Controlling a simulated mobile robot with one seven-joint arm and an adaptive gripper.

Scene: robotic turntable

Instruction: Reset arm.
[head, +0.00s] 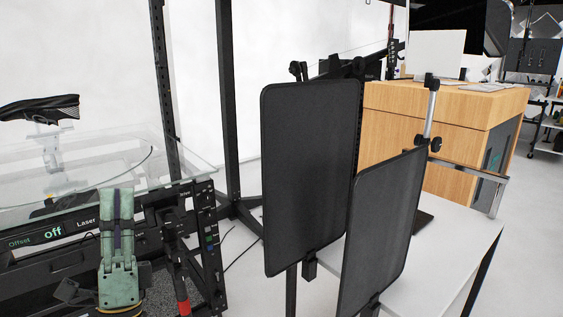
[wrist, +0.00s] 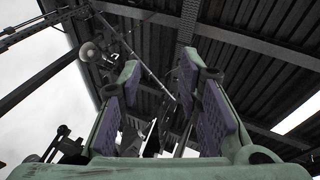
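My gripper (head: 117,195) is green and stands upright at the lower left of the head view, seen side-on, in front of the turntable machine. In the wrist view my gripper (wrist: 160,75) has its two fingers with purple pads well apart. Nothing is held between them. The fingers point up toward a dark ceiling.
The turntable's glass plate (head: 100,160) and a black shoe (head: 40,108) on a stand are behind my gripper. Black panels (head: 312,170) (head: 383,230), a white table (head: 450,250) and a wooden desk (head: 445,105) stand to the right.

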